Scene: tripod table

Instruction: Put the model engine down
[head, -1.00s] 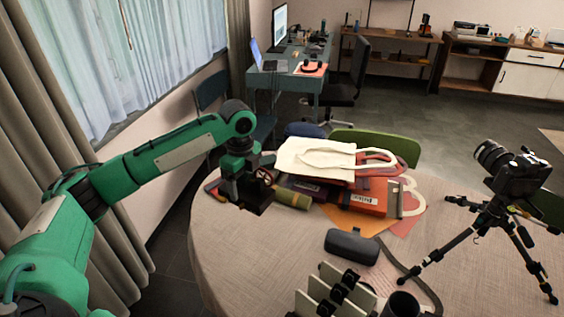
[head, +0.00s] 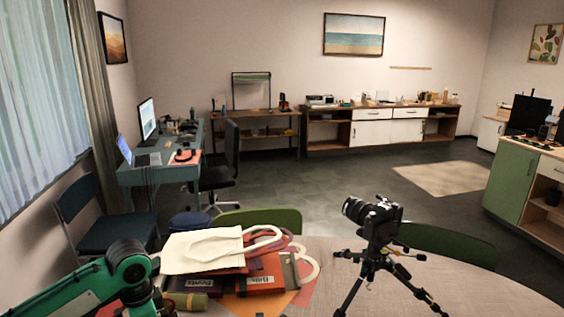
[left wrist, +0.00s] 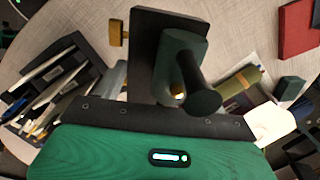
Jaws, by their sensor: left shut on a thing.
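The model engine (left wrist: 178,58), a dark green and black piece with a flat dark plate, a round cylinder and brass knobs, fills the middle of the left wrist view. My left gripper (left wrist: 172,96) is shut on it; its fingertips are mostly hidden by the engine. The round table's light woven top (left wrist: 85,40) shows behind the engine; whether the engine touches it I cannot tell. In the head view my left arm's wrist is at the lower left, and the gripper and engine are cut off or hidden there. My right gripper is not in view.
A dark tray of pens (left wrist: 50,80) lies left in the wrist view, an olive roll (left wrist: 238,82) and red book (left wrist: 300,28) to the right. In the head view, a cream tote bag (head: 200,252) lies on stacked books; a camera on a tripod (head: 375,230) stands right, with bare table beyond.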

